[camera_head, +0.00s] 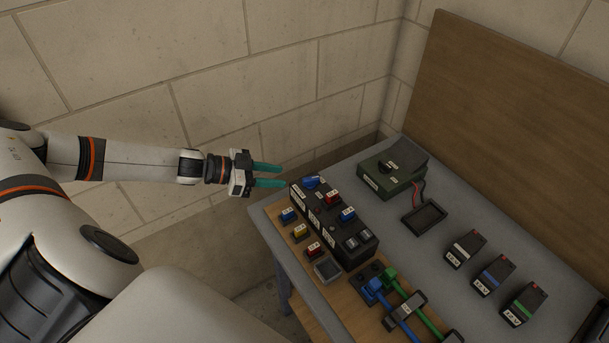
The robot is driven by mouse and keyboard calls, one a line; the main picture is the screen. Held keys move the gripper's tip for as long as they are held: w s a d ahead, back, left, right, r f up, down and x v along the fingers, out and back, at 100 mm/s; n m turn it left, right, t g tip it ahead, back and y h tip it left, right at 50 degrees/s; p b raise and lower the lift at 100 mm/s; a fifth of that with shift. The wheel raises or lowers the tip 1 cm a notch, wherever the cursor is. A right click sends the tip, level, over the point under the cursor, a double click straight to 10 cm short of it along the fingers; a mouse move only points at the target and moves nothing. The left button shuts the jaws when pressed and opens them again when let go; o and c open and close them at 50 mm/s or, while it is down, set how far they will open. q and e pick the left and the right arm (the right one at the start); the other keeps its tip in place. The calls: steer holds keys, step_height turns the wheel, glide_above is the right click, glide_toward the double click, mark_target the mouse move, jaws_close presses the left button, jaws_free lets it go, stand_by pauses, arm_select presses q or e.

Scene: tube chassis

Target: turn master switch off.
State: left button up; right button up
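A black panel box (333,225) stands on the left part of the table, with a blue rotary knob (311,183) at its far left end and several coloured switches on top. A dark green box (377,181) behind it carries a black knob (388,167). Which knob is the master switch I cannot tell, as the labels are too small to read. My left gripper (283,176) comes in from the left with its teal fingers apart and nothing between them. It is just left of the blue knob and appears apart from it. My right gripper is not in view.
A black tray (425,217) lies beside the green box, near a red and black cable. Three labelled battery-like blocks (493,275) stand at right. Blue and green cable plugs (388,286) lie in front. A brown board (510,90) and block wall bound the table (400,240).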

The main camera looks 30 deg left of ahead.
mark_target(305, 179)
arm_select(q)
steer(key=p+x, duration=0.1)
steer(key=x, duration=0.6)
steer(key=shift+d+r+p, duration=0.1)
steer(key=shift+r+p, duration=0.05)
steer(key=shift+p, duration=0.2)
steer(key=shift+x, duration=0.85)
jaws_close()
